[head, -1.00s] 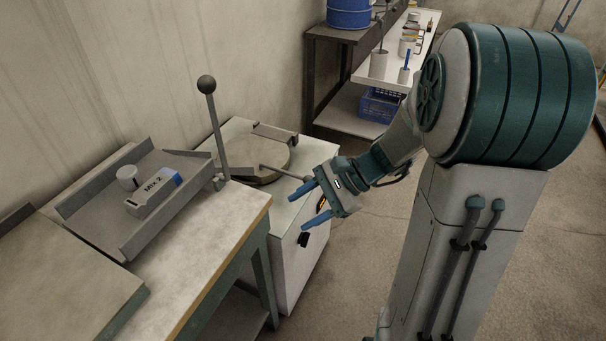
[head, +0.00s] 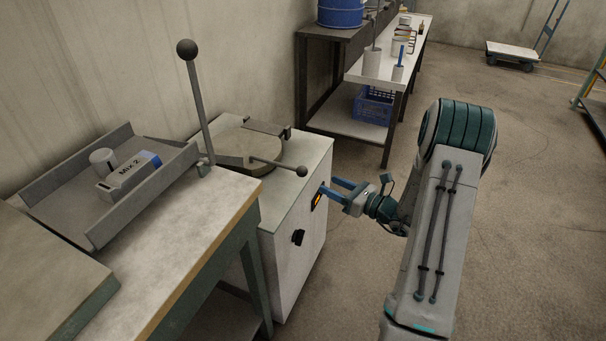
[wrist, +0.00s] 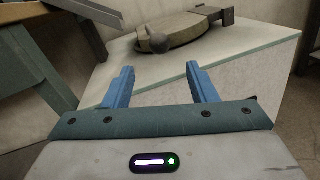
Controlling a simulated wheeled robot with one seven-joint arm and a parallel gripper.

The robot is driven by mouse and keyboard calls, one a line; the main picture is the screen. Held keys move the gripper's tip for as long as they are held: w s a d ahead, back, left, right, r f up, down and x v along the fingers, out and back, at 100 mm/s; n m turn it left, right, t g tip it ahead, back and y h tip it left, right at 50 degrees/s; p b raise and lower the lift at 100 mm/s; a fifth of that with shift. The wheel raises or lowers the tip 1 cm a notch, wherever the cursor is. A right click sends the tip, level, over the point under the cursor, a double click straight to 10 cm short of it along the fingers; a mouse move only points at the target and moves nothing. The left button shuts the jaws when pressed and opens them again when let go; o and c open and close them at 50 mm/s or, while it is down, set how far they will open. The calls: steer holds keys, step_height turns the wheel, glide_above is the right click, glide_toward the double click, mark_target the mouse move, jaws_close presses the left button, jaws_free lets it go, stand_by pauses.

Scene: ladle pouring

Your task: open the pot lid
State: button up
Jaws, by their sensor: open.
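The round grey pot lid (head: 240,150) sits closed, set into the top of a white cabinet (head: 293,215). A rod handle with a dark ball knob (head: 302,171) sticks out from it toward my arm; lid (wrist: 185,33) and knob (wrist: 157,42) also show in the wrist view. My gripper (head: 330,190), with blue fingers, is open and empty. It is to the right of the cabinet, lower than the knob and apart from it. In the wrist view the gripper (wrist: 160,82) points at the cabinet's side, with the knob above and beyond the fingertips.
A tall lever with a ball top (head: 187,50) rises left of the lid. A metal tray (head: 72,178) holding a Mix 2 container (head: 130,175) lies on the workbench (head: 215,215). A shelf table (head: 340,130) stands behind.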

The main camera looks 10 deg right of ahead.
mark_target(302, 172)
steer(key=x, duration=1.1)
steer(key=shift+b, duration=0.3)
jaws_close()
steer(key=shift+a+r, duration=0.1)
steer(key=shift+r, duration=0.05)
